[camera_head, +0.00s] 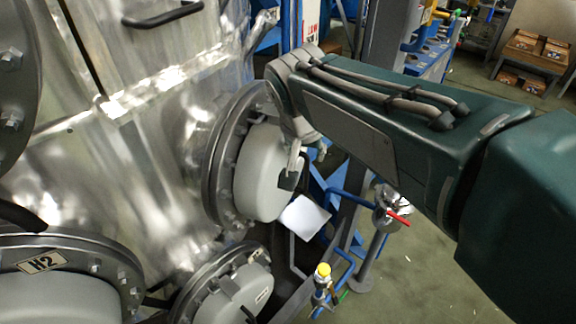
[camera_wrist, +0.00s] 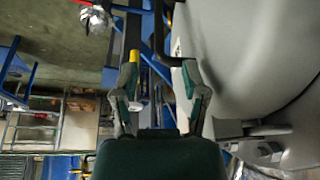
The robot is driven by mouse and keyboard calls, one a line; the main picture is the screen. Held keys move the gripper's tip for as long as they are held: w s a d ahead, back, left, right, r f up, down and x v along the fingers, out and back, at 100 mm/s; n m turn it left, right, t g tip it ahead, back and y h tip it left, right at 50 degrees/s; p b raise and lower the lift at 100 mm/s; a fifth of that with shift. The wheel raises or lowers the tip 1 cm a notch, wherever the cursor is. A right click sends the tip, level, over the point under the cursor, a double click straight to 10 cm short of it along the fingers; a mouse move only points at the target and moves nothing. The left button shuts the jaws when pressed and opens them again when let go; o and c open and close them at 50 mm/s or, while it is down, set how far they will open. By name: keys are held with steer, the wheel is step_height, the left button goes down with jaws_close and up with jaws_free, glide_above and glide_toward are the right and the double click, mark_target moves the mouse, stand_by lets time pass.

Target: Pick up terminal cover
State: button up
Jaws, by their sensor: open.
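No part in view is clearly marked as the terminal cover, so I cannot tell which one it is. A round grey cap (camera_head: 262,178) sits on a bolted flange of the metal vessel in the head view. A white, flat, squarish piece (camera_head: 304,217) shows just below my gripper (camera_head: 289,178), at the cap's right edge; what it is attached to is unclear. In the wrist view, my gripper (camera_wrist: 160,70) has its two fingers apart with nothing held between them. A large smooth grey surface (camera_wrist: 250,45) lies close to the right finger.
The shiny vessel (camera_head: 150,150) fills the left, with another grey cap (camera_head: 235,298) below and an H2-labelled flange (camera_head: 43,261). Blue frame bars, a red-handled valve (camera_head: 398,218) and a yellow-topped fitting (camera_head: 323,270) stand near my arm. Open floor (camera_head: 440,270) lies at right.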

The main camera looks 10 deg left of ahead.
mark_target(306, 167)
steer(key=x, duration=0.8)
steer(key=shift+s+d+f, duration=0.15)
steer(key=shift+f, duration=0.1)
steer(key=shift+c, duration=0.4)
steer(key=shift+r, duration=0.1)
jaws_close()
